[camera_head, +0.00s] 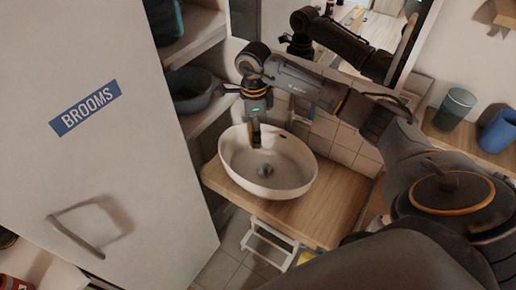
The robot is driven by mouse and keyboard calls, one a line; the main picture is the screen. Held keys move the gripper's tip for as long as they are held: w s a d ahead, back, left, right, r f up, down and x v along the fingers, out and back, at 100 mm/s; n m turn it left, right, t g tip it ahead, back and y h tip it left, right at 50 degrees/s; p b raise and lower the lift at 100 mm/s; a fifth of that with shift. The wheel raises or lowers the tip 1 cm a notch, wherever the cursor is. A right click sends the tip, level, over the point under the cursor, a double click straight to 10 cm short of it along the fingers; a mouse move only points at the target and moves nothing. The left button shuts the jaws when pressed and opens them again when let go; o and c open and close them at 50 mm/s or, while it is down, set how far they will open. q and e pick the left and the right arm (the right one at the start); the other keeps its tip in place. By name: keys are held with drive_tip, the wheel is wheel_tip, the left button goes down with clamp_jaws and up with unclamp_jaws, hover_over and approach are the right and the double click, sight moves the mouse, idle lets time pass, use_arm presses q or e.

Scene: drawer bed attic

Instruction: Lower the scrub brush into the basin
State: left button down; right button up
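The white oval basin (236,179) stands on a wooden counter, its bowl open upward. My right arm comes in from the right, and its gripper (256,138) points down over the back part of the basin. The fingers are small and dark here, so I cannot tell whether they are open or shut. I cannot clearly make out a scrub brush at the fingers. A small dark grey shape (265,171) lies at the basin's bottom; it may be the drain or something else. My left gripper is not in view.
A tall white cabinet door labelled BROOMS (85,108) fills the left. Shelves with a dark bowl (192,97) stand beside it. A mirror hangs behind the basin. A green cup (455,108) and a blue cup (497,131) stand at right. A white step stool (268,245) is below the counter.

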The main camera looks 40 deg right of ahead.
drive_tip(key=shift+w+d+r+m, duration=0.1)
drive_tip(key=shift+w+d+m, duration=0.05)
drive_tip(key=shift+d+m, duration=0.15)
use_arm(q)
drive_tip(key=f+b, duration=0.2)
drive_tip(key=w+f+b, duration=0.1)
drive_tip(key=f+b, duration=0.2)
use_arm(e)
wheel_tip(320, 180, down, 10)
idle(0.4)
use_arm(q)
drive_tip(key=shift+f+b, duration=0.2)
drive_tip(key=shift+b, duration=0.2)
use_arm(e)
drive_tip(key=shift+f, duration=0.2)
use_arm(q)
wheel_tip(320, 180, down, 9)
drive_tip(key=b, duration=0.8)
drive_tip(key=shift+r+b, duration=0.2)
drive_tip(key=shift+b, duration=0.1)
use_arm(e)
drive_tip(key=shift+w+f, duration=0.1)
drive_tip(key=shift+f, duration=5.1)
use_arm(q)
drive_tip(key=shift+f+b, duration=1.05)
use_arm(e)
drive_tip(key=shift+f, duration=1.25)
